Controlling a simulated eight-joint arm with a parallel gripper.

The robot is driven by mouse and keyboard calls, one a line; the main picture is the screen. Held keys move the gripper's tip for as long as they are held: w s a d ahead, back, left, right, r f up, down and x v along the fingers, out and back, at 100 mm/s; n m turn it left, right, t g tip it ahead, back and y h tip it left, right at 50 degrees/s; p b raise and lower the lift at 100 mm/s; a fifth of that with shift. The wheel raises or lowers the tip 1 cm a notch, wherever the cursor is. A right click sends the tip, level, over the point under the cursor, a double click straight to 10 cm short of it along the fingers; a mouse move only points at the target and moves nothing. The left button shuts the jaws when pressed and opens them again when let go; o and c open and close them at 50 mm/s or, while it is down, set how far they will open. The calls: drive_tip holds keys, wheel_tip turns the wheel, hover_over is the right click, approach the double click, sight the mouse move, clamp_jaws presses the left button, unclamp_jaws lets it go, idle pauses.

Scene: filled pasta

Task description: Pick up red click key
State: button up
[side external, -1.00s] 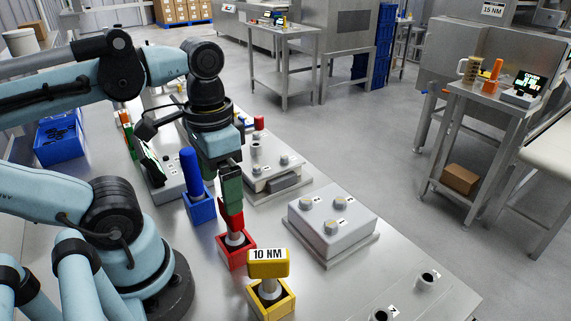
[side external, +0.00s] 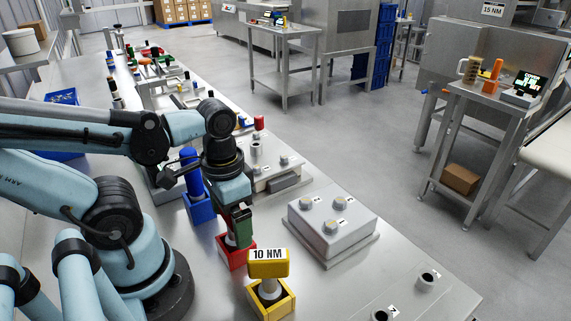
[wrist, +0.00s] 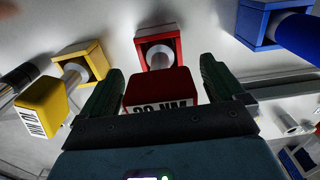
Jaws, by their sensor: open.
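The red click key (wrist: 160,88) stands upright in its red holder (wrist: 172,44), its head marked "20 NM". In the wrist view the head lies between the two fingers of my gripper (wrist: 158,88), with narrow gaps at its sides. My gripper is open and has one finger on each side of the head. In the side view my gripper (side external: 240,228) is low over the red holder (side external: 228,256) and hides most of the key.
A yellow key (side external: 268,264) marked "10 NM" stands in a yellow holder close in front. A blue key (side external: 189,162) in a blue holder (side external: 200,208) stands behind. A grey block with knobs (side external: 330,225) sits to the right.

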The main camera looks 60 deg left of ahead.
drive_tip(key=shift+f, duration=0.75)
drive_tip(key=c, duration=1.2)
drive_tip(key=shift+r, duration=0.15)
drive_tip(key=shift+r, duration=4.85)
